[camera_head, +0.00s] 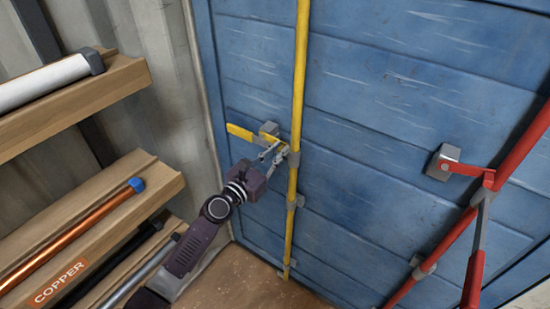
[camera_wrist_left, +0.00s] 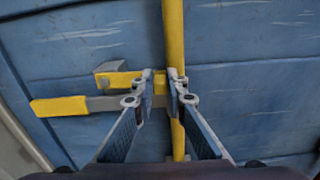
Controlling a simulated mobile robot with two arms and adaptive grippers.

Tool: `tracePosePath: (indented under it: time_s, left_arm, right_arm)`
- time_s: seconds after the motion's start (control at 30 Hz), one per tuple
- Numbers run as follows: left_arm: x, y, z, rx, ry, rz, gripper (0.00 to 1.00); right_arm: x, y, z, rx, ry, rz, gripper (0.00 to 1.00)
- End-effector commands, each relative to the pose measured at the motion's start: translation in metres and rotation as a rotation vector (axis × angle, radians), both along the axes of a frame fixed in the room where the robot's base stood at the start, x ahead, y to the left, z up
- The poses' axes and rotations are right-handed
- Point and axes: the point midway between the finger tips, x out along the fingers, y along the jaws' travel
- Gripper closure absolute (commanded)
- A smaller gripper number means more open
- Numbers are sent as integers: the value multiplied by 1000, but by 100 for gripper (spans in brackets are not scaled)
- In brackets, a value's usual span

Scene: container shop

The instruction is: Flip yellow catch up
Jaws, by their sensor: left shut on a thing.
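The yellow catch (camera_head: 269,138) sits at a grey bracket on the blue container door, just left of the yellow vertical bar (camera_head: 299,80). The wrist view shows the catch (camera_wrist_left: 120,80) lying roughly level, above a yellow-ended handle (camera_wrist_left: 60,106) that points left. My left gripper (camera_head: 275,153) is at the catch's right end, close to the bar. In the left wrist view, my left gripper's fingertips (camera_wrist_left: 165,88) are nearly closed, with a yellow piece between them, seemingly the catch's end. The fingers hide part of the contact. My right gripper is not in view.
Wooden shelves with pipes, one labelled copper (camera_head: 70,245), stand at the left beside a grey corrugated wall (camera_head: 165,60). A red bar (camera_head: 520,150) with a red handle and grey bracket (camera_head: 441,162) is on the door's right. The door between the bars is clear.

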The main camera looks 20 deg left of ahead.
Motion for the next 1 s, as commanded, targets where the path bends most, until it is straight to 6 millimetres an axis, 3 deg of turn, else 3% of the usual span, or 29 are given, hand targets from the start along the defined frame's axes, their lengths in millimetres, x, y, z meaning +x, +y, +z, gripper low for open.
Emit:
tracePosePath:
  time_s: [0.13,0.27,0.7,1.0]
  left_arm:
    - [-1,-1,9,-108,48,-3,100]
    - [-1,0,15,-182,76,-2,100]
    - [0,2,20,-298,119,-4,100]
    - [0,2,19,-303,121,-4,100]
  right_arm:
    - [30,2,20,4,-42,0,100]
    - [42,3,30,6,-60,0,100]
    - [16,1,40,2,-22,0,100]
    - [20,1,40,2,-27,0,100]
